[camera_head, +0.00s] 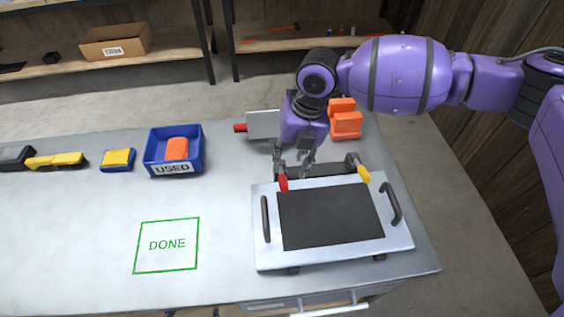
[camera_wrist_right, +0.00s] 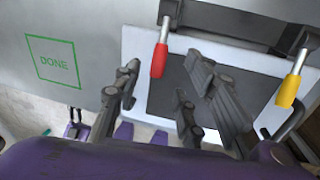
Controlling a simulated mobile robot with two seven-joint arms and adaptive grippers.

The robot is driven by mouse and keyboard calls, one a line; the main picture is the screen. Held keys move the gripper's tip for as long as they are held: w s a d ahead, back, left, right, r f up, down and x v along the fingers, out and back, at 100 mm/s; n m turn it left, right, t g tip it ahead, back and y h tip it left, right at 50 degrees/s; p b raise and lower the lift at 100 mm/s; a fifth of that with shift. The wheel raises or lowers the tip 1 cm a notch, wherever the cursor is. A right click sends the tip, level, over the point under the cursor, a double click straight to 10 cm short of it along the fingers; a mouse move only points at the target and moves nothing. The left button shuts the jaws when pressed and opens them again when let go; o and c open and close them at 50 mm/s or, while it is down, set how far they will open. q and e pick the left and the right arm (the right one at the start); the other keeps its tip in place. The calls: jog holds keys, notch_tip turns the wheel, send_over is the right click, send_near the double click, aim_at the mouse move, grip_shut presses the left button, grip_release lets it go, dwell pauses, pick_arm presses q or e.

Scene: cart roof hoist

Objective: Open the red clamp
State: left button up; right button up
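The red clamp (camera_head: 283,184) stands at the back left of a white plate with a dark panel (camera_head: 330,217). Its red handle also shows in the right wrist view (camera_wrist_right: 159,60), pointing down toward the panel. My right gripper (camera_head: 294,163) is above and just behind the red clamp, pointing down. In the wrist view its fingers (camera_wrist_right: 164,75) are spread, with the red handle showing in the gap between them. I cannot tell whether they touch it. A yellow-handled clamp (camera_head: 363,175) stands at the back right of the plate. My left gripper is not in view.
A blue bin (camera_head: 172,165) marked USED holds an orange item. The plate has black side handles (camera_head: 265,219). Yellow tools (camera_head: 58,160) lie at the left. The green DONE square (camera_head: 167,245) is empty, with clear table around it.

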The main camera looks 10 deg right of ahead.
aim_at(284, 179)
jog(key=f, duration=0.3)
jog(key=shift+s+a+f, duration=0.2)
jog(key=shift+s+a, duration=0.1)
jog(key=shift+a, duration=0.05)
jog(key=f, duration=0.3)
jog(key=shift+a+f, duration=0.15)
jog(key=shift+a, duration=0.15)
jog(key=shift+w+f, duration=0.1)
jog(key=shift+f, duration=0.2)
grip_shut()
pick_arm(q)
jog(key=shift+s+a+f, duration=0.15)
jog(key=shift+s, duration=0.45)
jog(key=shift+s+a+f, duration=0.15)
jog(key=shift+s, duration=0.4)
